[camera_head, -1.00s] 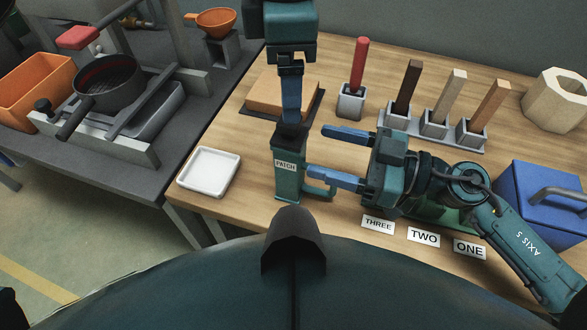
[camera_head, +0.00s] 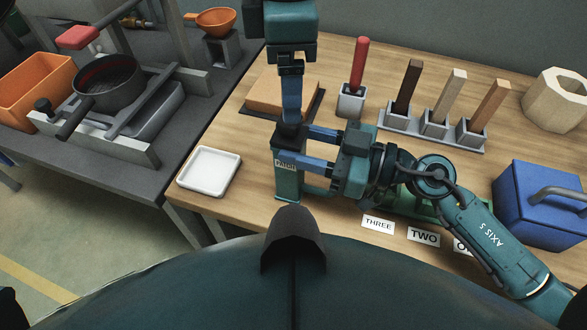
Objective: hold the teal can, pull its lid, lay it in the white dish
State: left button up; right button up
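The teal can (camera_head: 288,184), with a PATCH label, stands upright near the table's left front part. Its dark top (camera_head: 289,131) is mostly covered by my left gripper (camera_head: 291,122), which points straight down at it. The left fingers show edge-on, so I cannot see whether they grip the lid. My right gripper (camera_head: 300,146) reaches in from the right. Its blue fingers straddle the can's upper body, one in front over part of the label, one behind, and look closed on it. The white dish (camera_head: 208,190) lies left of the can and looks empty.
An orange-brown block (camera_head: 277,92) sits behind the can. A red-handled tool (camera_head: 360,65) and a rack of wooden bars (camera_head: 425,135) stand further right. A blue box (camera_head: 540,205) is at the right. The table between can and dish is clear.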

aim_at(290, 128)
grip_shut()
pick_arm(q)
jog(key=shift+c, duration=1)
jog(key=n, duration=0.2)
jog(key=r+n, duration=0.1)
jog(key=shift+w+d+r+n, duration=0.1)
jog(key=shift+w+n, duration=0.15)
jog(key=shift+n, duration=0.05)
jog(key=n, duration=0.2)
jog(key=r+n, duration=0.1)
jog(key=n, duration=0.1)
jog(key=shift+w+r, duration=0.1)
jog(key=shift+w, duration=0.1)
jog(key=f+n, duration=0.2)
jog(key=f, duration=0.1)
jog(key=f+n, duration=0.2)
jog(key=f, duration=0.1)
jog(key=f+n, duration=0.2)
jog(key=f, duration=0.2)
jog(key=shift+w+d+f, duration=0.1)
jog(key=shift+w, duration=0.15)
